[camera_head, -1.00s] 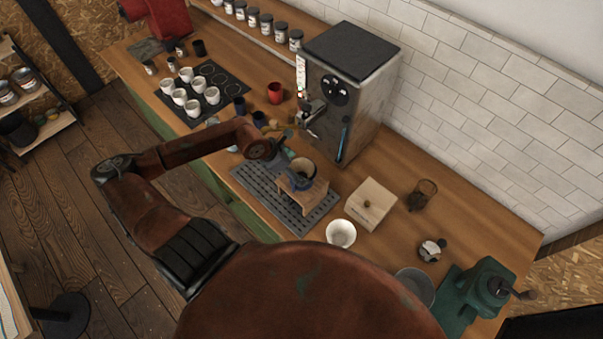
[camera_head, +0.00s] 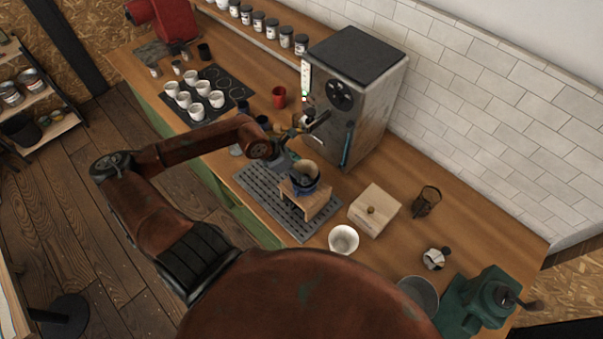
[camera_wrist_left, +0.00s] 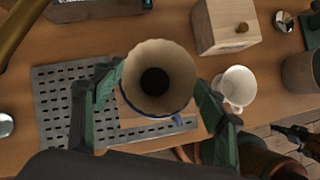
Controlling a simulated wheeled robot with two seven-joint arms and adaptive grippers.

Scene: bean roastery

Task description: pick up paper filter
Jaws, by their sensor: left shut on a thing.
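The paper filter (camera_head: 308,168) is a tan cone, open at the top. It sits at the blue dripper (camera_head: 303,188) on a small wooden stand (camera_head: 314,204). In the left wrist view the filter (camera_wrist_left: 158,60) fills the middle, with the dripper's blue rim (camera_wrist_left: 178,118) showing just below it. My left gripper (camera_wrist_left: 157,92) is shut on the filter, one green finger on each side of it. In the head view my left gripper (camera_head: 287,160) reaches it from the left. I cannot tell whether the filter is lifted clear of the dripper.
The stand is on a grey drip grid (camera_head: 262,197). A white cup (camera_head: 343,239) and a wooden box (camera_head: 376,210) are to the right. The espresso machine (camera_head: 350,85) stands behind. Brown and dark parts, probably my right arm, show at the lower right of the wrist view.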

